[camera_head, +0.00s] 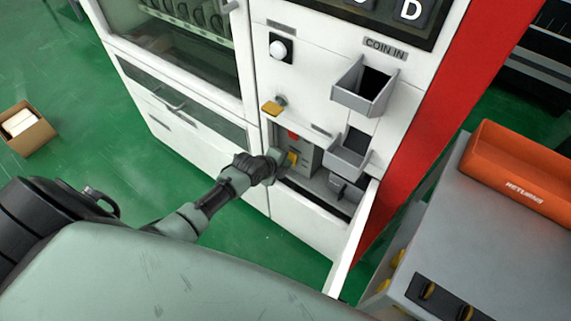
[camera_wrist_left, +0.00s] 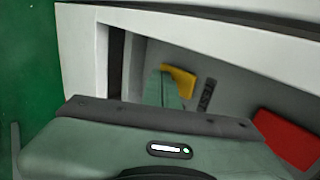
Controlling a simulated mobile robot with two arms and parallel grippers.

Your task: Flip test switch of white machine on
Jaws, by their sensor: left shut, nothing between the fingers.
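The white machine (camera_head: 290,68) stands ahead, with a low compartment open and its door (camera_head: 352,240) swung out to the right. Inside, a small yellow part (camera_head: 292,158), which looks like the switch, sits on a grey panel, with a red part (camera_head: 293,135) above it. My left gripper (camera_head: 284,162) reaches into the compartment from the left, shut and empty, its tip at the yellow part. In the left wrist view, the gripper finger (camera_wrist_left: 170,90) is beside the yellow part (camera_wrist_left: 182,78); contact is unclear. The red part (camera_wrist_left: 287,138) is at the right. The switch's position is unclear.
A yellow-tagged key (camera_head: 272,107) sticks out above the compartment. The coin-in tray (camera_head: 362,88) and a lower tray (camera_head: 348,155) jut out to its right. A grey cabinet with an orange returns bin (camera_head: 520,175) stands right. A cardboard box (camera_head: 27,130) lies on the left floor.

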